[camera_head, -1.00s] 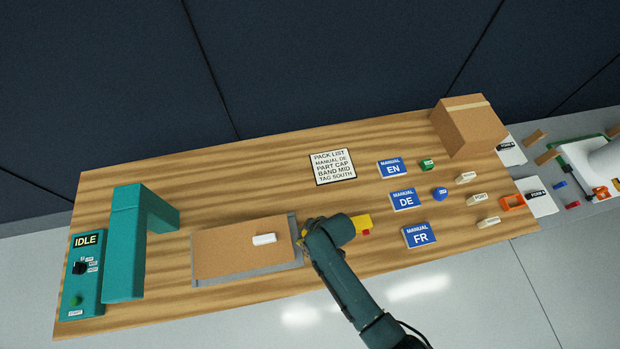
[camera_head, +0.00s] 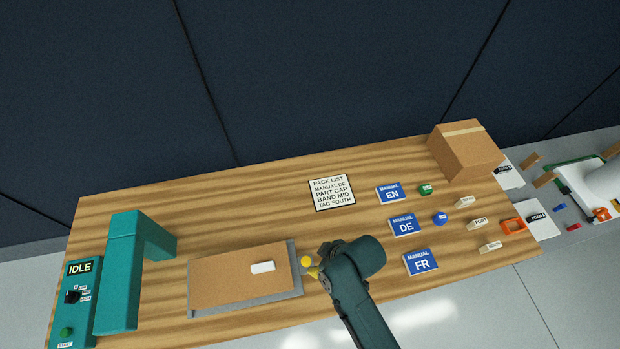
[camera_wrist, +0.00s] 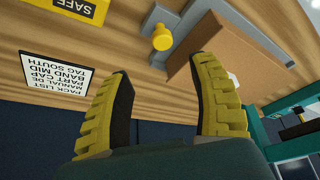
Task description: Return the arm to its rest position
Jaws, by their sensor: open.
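My gripper (camera_wrist: 163,68) is open in the wrist view, with its two yellow ribbed fingers well apart and nothing between them. In the head view my dark teal arm (camera_head: 352,272) reaches in from the bottom over the table's front, right of the flat brown carton. The arm mostly hides the gripper there. The brown carton (camera_head: 225,280) lies on a grey plate (camera_head: 296,262) with a white piece (camera_head: 262,267) on top. A yellow knob (camera_head: 305,261) stands at the plate's right edge, near my gripper; it also shows in the wrist view (camera_wrist: 162,38).
A teal arch (camera_head: 122,265) and an IDLE control panel (camera_head: 78,288) stand at the left. Blue manuals (camera_head: 403,225), a green cap (camera_head: 425,189) and tags (camera_head: 480,223) lie at the right. A box (camera_head: 466,150) stands at back right. The pack list (camera_head: 331,193) lies behind my arm.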

